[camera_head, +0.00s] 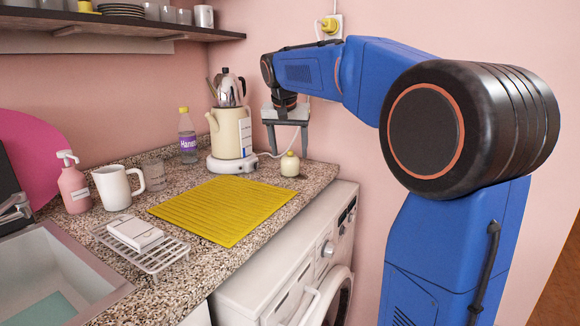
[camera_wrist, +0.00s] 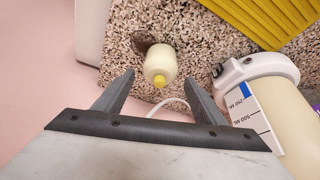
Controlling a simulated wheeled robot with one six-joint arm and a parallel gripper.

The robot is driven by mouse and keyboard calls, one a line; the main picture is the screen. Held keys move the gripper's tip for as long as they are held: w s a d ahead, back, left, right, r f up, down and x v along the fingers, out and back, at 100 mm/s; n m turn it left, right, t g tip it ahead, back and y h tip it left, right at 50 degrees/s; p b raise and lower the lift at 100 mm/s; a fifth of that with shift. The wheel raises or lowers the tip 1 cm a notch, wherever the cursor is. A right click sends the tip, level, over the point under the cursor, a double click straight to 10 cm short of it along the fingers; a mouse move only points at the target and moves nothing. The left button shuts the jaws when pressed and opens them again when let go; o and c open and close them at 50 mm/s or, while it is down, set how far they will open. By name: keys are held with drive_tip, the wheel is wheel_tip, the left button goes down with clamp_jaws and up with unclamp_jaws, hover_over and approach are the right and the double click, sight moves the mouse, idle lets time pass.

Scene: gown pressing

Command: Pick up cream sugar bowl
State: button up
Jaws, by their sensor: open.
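My gripper (camera_head: 288,146) points down above the sugar bowl in the head view.
A cream kettle (camera_head: 230,132) on a white base stands left of the bowl; its cord runs behind. A yellow ribbed mat (camera_head: 220,210) lies in front. A bottle (camera_head: 187,138), white mug (camera_head: 117,187) and wire rack (camera_head: 150,258) stand farther left. A washing machine (camera_head: 270,280) is under the counter.

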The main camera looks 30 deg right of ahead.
drive_tip(key=shift+x, duration=1.25)
drive_tip(key=shift+c, duration=0.6)
drive_tip(key=c, duration=1.1)
